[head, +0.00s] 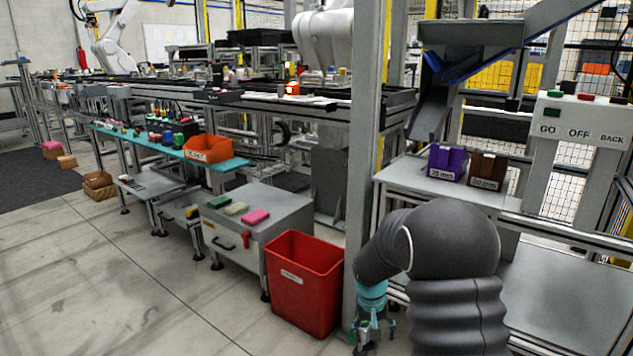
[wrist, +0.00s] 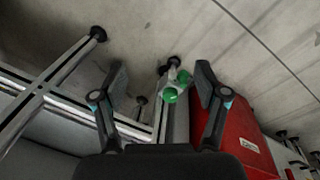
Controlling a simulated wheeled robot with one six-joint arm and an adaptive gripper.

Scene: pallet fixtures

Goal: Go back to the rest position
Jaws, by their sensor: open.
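My gripper (head: 372,338) hangs low at the bottom of the head view, pointing down beside the foot of the grey post, left of my dark arm. In the wrist view my gripper (wrist: 162,76) has its two fingers spread wide apart, with nothing held between them. Beyond the fingers, a small green-tipped piece (wrist: 170,96) shows near a metal frame leg; I cannot tell exactly what it is or how far away it lies.
A red bin (head: 303,285) stands left of my gripper and also shows in the wrist view (wrist: 245,140). The grey post (head: 365,130) rises close by. A side table (head: 400,172) holds a purple box (head: 446,162) and a brown box (head: 488,170). Open floor (head: 110,275) lies left.

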